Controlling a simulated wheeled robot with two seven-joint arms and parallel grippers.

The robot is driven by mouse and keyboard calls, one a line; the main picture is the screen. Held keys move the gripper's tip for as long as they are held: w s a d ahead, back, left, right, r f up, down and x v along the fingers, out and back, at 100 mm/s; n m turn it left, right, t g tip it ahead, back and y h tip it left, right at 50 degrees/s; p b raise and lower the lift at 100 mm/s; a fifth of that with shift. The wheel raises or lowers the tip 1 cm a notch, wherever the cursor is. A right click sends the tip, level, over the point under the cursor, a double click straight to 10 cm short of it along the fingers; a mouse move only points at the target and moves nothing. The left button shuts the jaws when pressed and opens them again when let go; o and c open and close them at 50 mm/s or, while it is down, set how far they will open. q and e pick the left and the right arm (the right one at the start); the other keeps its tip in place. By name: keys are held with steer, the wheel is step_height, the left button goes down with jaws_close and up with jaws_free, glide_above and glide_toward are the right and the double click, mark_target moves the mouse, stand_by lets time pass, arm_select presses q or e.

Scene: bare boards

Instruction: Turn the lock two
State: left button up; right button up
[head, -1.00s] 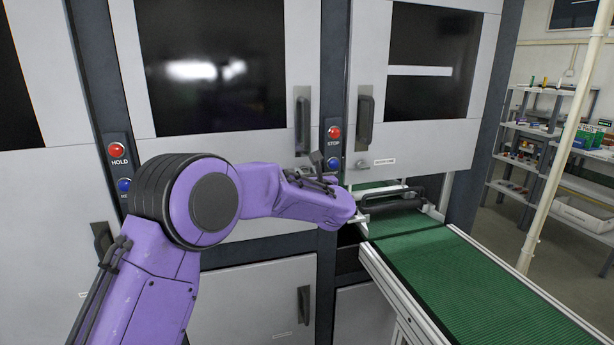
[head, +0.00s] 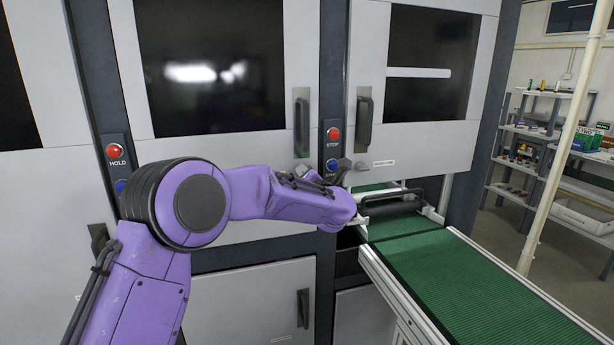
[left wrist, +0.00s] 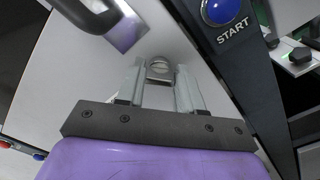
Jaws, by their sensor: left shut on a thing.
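A small round silver lock (left wrist: 159,68) with a slot across its face sits on the light grey door, below a door handle. In the left wrist view the two pale fingers of my left gripper (left wrist: 160,82) stand on either side of it, and the gripper is shut on it. In the head view my purple left arm reaches across the middle door and covers the fingertips. A small grey knob (head: 303,171) shows just above the arm, below the middle door's handle (head: 302,125). My right gripper is in neither view.
A green conveyor (head: 450,270) runs out at the right. Shelves (head: 540,140) and a pale pole (head: 560,150) stand farther right.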

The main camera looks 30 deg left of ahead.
arm_select(q)
steer(key=shift+f+m+p, duration=0.15)
steer(key=shift+m+p, duration=1.35)
steer(key=shift+m, duration=2.3)
steer(key=o, duration=1)
steer(key=shift+o, duration=0.2)
steer(key=b+v, duration=0.3)
steer(key=v, duration=0.7)
steer(key=shift+d+b, duration=0.25)
steer(key=shift+b, duration=0.05)
steer(key=shift+s, duration=0.1)
